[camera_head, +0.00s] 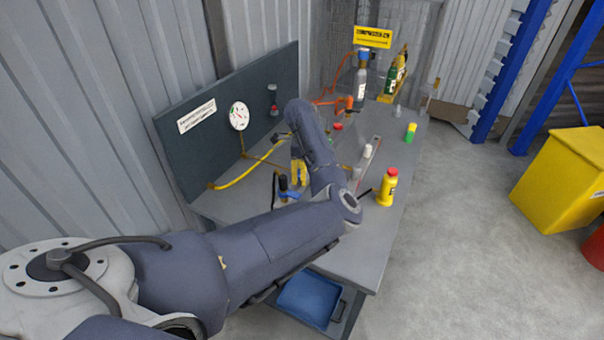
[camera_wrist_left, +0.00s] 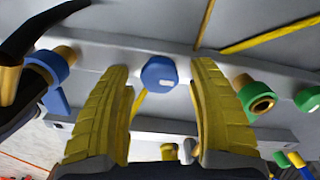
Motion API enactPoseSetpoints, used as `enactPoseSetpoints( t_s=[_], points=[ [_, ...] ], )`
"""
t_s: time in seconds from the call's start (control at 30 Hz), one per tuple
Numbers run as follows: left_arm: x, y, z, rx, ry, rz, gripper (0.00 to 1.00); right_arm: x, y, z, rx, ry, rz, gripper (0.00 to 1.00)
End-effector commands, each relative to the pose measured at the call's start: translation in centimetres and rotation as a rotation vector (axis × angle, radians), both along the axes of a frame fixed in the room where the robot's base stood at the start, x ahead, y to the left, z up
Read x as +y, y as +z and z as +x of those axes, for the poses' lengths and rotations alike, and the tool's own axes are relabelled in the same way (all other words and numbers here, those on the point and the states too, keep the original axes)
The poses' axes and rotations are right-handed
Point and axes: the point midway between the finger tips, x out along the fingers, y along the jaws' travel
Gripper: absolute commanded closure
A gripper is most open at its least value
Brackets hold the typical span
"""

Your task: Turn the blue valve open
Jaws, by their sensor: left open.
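The blue valve knob (camera_wrist_left: 159,74) shows in the left wrist view on a grey rail (camera_wrist_left: 220,64). My left gripper (camera_wrist_left: 161,80) is open, with one yellow finger on each side of the knob. Gaps show between the knob and both fingers, so it does not grip it. In the head view my left arm reaches over the bench, and part of the yellow gripper (camera_head: 298,172) shows behind the forearm. The arm hides the valve there. My right gripper is in neither view.
Beside the knob are a blue-collared brass fitting (camera_wrist_left: 56,68) with a black hose and a green-collared brass fitting (camera_wrist_left: 252,96). A dark board with a gauge (camera_head: 239,116) stands behind the bench (camera_head: 385,230).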

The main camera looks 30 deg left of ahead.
Motion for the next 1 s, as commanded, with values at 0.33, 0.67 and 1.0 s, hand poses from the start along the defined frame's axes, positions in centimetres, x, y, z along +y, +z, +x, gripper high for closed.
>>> enactPoseSetpoints(
  t_s=[0.33, 0.67, 1.0],
  points=[
    [0.1, 3.2, 0.1, -0.004, 0.002, 0.001, 0.41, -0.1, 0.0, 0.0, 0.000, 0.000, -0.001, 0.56],
    [0.0, 8.8, 0.1, -0.003, 0.001, 0.000, 0.41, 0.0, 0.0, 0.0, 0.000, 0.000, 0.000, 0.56],
    [0.0, 11.7, 0.0, 0.000, 0.000, 0.000, 0.41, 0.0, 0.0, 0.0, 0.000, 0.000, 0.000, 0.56]
  ],
)
